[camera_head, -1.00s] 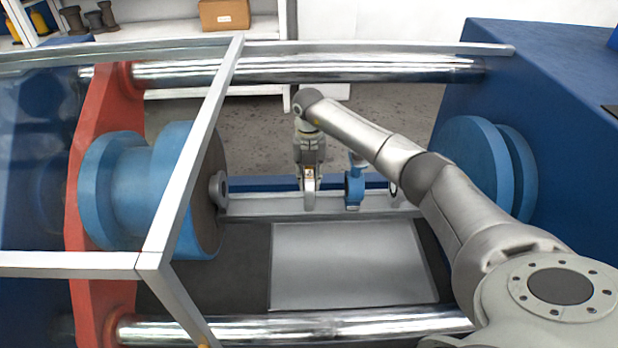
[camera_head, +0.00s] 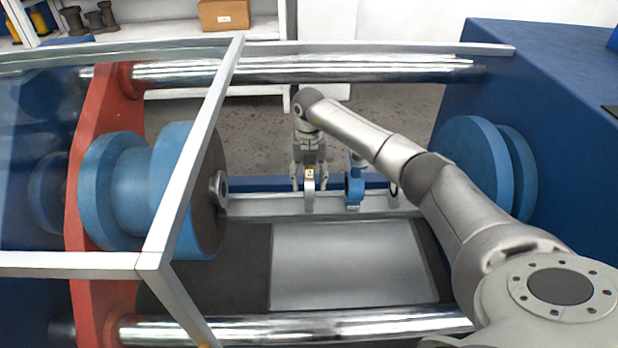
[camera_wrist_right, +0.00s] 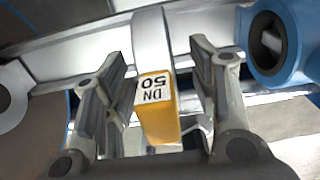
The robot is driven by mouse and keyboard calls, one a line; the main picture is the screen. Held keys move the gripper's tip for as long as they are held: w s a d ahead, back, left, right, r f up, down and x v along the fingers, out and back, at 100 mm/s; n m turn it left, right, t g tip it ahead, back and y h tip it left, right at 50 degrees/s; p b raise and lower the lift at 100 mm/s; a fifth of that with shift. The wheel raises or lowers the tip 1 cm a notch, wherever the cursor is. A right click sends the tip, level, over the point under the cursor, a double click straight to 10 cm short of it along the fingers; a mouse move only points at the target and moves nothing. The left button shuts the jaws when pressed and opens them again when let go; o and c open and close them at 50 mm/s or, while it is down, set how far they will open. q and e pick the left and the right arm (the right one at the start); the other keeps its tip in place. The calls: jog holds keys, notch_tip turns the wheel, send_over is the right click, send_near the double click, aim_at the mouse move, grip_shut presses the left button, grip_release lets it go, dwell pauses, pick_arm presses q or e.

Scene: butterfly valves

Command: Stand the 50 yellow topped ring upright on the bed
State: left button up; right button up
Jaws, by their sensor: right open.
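The yellow topped ring (camera_head: 309,203) is pale grey with a yellow block marked DN 50 on top. It stands upright on the grey bed (camera_head: 262,205), edge on to the head camera. In the right wrist view its yellow top (camera_wrist_right: 155,105) lies between my fingers. My right gripper (camera_head: 309,178) is open above the bed, with one finger on each side of the ring. A gap shows beside the ring on both sides in the right wrist view (camera_wrist_right: 158,75). The ring's lower part is hidden there. My left gripper is not in view.
A blue valve body (camera_head: 354,188) stands on the bed just right of the ring. A large blue flanged piece (camera_head: 135,185) is at left, another blue disc (camera_head: 470,160) at right. Steel bars (camera_head: 300,70) run behind and in front. A flat grey plate (camera_head: 350,265) lies clear in front.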

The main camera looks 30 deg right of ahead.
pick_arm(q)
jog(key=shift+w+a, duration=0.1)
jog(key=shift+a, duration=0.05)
pick_arm(e)
jog(key=shift+f, duration=0.1)
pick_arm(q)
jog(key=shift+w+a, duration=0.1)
pick_arm(e)
jog(key=shift+r, duration=4.05)
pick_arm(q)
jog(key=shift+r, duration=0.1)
pick_arm(e)
jog(key=shift+r, duration=0.1)
